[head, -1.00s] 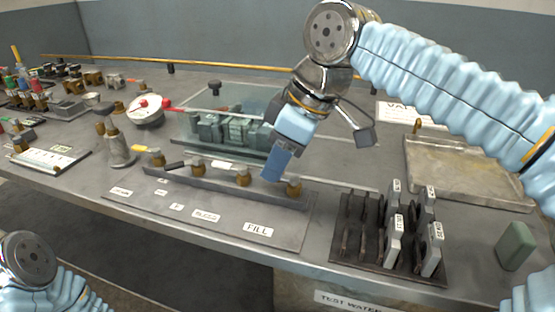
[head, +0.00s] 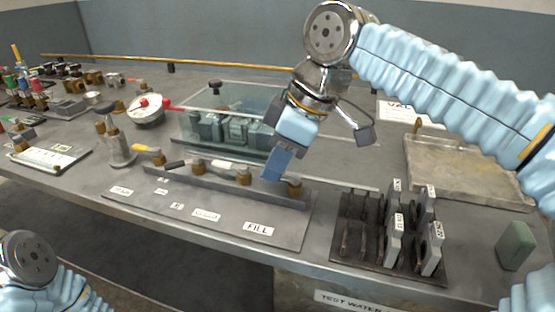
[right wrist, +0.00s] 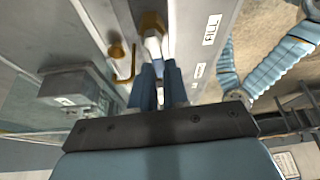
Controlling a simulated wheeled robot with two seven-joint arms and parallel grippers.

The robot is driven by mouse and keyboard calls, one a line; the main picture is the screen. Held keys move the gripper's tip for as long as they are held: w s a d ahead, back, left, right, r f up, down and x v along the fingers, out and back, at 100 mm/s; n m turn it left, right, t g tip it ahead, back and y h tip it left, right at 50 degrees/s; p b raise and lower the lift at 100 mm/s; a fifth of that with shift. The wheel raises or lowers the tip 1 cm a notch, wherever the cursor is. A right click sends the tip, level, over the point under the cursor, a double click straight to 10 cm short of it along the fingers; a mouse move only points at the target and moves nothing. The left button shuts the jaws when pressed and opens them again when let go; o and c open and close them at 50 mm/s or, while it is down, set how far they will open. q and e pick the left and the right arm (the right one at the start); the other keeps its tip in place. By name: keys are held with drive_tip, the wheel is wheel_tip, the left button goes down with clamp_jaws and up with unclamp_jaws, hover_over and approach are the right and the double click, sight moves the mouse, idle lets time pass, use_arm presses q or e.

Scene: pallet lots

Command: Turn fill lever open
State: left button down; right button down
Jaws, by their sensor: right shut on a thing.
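The fill valve is the brass body (head: 294,187) at the right end of the valve row, behind the FILL label (head: 258,229). My right gripper (head: 277,166) points down at it, with blue fingers that hide most of the lever in the head view. In the right wrist view the fingers of this gripper (right wrist: 160,88) are shut around the pale fill lever (right wrist: 153,44), which runs from the brass valve body (right wrist: 151,22) into the gap between them. The lever's far end is hidden between the fingers. My left gripper is out of view; only part of that arm shows.
Other brass valves (head: 243,176) stand along the same rail to the left. A clear-sided tank (head: 220,105) is close behind the gripper. A rack of labelled grey plates (head: 393,245) stands to the right, with a metal tray (head: 470,170) behind it.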

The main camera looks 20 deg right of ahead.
drive_tip(key=n+g, duration=0.1)
drive_tip(key=n, duration=0.1)
drive_tip(key=s+n, duration=0.1)
drive_tip(key=n, duration=0.2)
drive_tip(key=shift+s+a+g+y, duration=0.1)
drive_tip(key=shift+a+g+y, duration=0.1)
drive_tip(key=shift+g+y, duration=0.15)
drive_tip(key=n+g, duration=0.1)
drive_tip(key=n, duration=0.1)
drive_tip(key=s+n+g, duration=0.1)
drive_tip(key=n, duration=0.1)
drive_tip(key=shift+d, duration=0.1)
drive_tip(key=n, duration=0.2)
drive_tip(key=s+n+g+h, duration=0.1)
drive_tip(key=n, duration=0.1)
drive_tip(key=shift+d, duration=0.2)
drive_tip(key=shift+s+d+n+g+h, duration=0.2)
drive_tip(key=shift+n+g+h, duration=0.15)
drive_tip(key=shift+n, duration=0.65)
drive_tip(key=shift+s+d+n+g+h, duration=0.1)
drive_tip(key=shift+d+n+g+h, duration=0.15)
drive_tip(key=shift+n, duration=0.75)
drive_tip(key=c, duration=1.4)
unclamp_jaws()
drive_tip(key=shift+a, duration=0.1)
